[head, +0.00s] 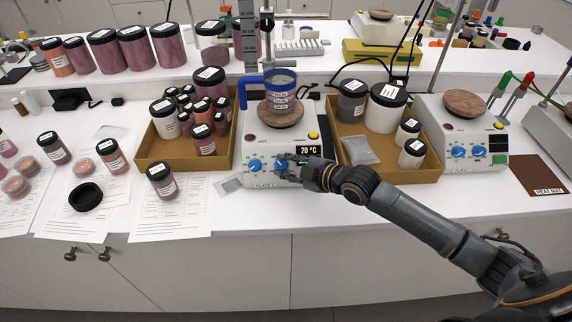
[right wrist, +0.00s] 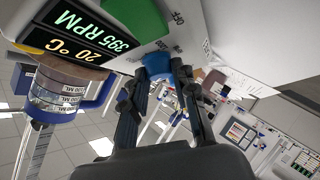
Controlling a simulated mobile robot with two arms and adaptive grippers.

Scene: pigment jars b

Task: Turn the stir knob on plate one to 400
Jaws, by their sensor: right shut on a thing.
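Plate one (head: 262,186) is a white hot plate with a round brown top, a display and two blue knobs on its front. My right gripper (head: 297,174) is at the right-hand knob (head: 281,167). In the right wrist view, the fingers of my right gripper (right wrist: 157,78) are shut on this blue stir knob (right wrist: 157,62), one on each side. The display (right wrist: 85,38) reads 395 RPM and 20 °C there. The fingers partly hide the knob. My left gripper is not in view.
A blue-handled beaker (head: 281,95) stands on the plate's top. Cardboard trays (head: 222,160) and (head: 425,172) with jars flank the plate. Another hot plate (head: 432,120) stands farther right. Loose jars and papers (head: 175,222) lie on the left counter.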

